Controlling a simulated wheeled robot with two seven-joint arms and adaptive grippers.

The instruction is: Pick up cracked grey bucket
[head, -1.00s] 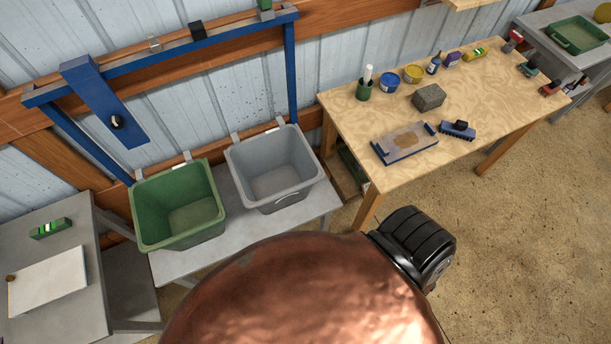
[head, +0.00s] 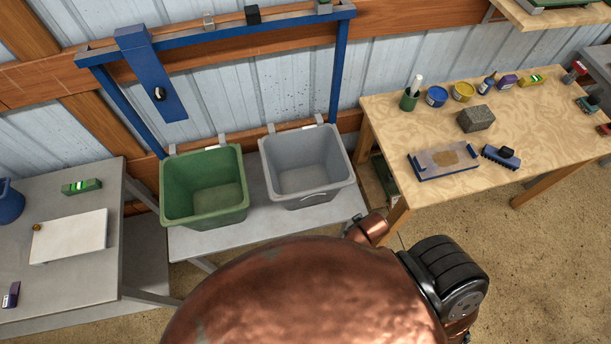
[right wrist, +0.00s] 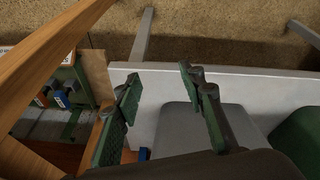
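The grey bucket (head: 283,190) is upright over the narrow grey bench between the green bucket and the wooden table. A pale curved mark, possibly the crack, shows low on its front. The green bucket (head: 203,215) is beside it on the left. In the right wrist view my right gripper (right wrist: 158,85) is open and empty, its two fingers apart. The grey bucket (right wrist: 178,125) shows beyond the fingers, partly hidden by a finger and the gripper body. I cannot tell whether they touch. My left gripper is in neither view.
A blue frame (head: 240,28) with a blue hanging plate stands behind the buckets. The wooden table (head: 405,135) on the right holds tubs, a block and brushes. A grey table (head: 90,285) with a white board stands left. The sandy floor at lower right is open.

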